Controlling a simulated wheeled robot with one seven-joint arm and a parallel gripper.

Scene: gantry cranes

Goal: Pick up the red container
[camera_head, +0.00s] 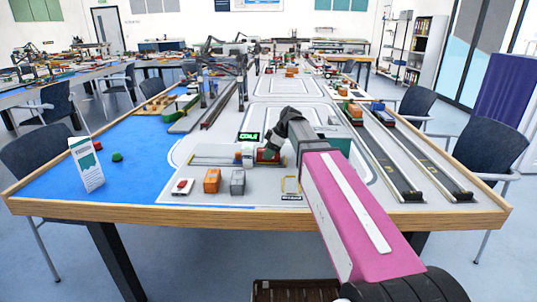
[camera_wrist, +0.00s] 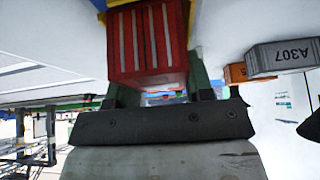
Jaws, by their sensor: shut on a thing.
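The red container (camera_wrist: 147,40), a ribbed box with pale stripes, fills the upper middle of the wrist view. The green fingers of my gripper (camera_wrist: 155,80) are on both sides of it and shut on it. A blue and yellow edge (camera_wrist: 103,4) shows right beside its far end. In the head view only a small part of the red container (camera_head: 265,155) shows under my gripper (camera_head: 268,150), over the near middle of the table. My dark wrist hides the rest. I cannot tell whether it is clear of the surface below.
Rails (camera_head: 400,170) run on the right.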

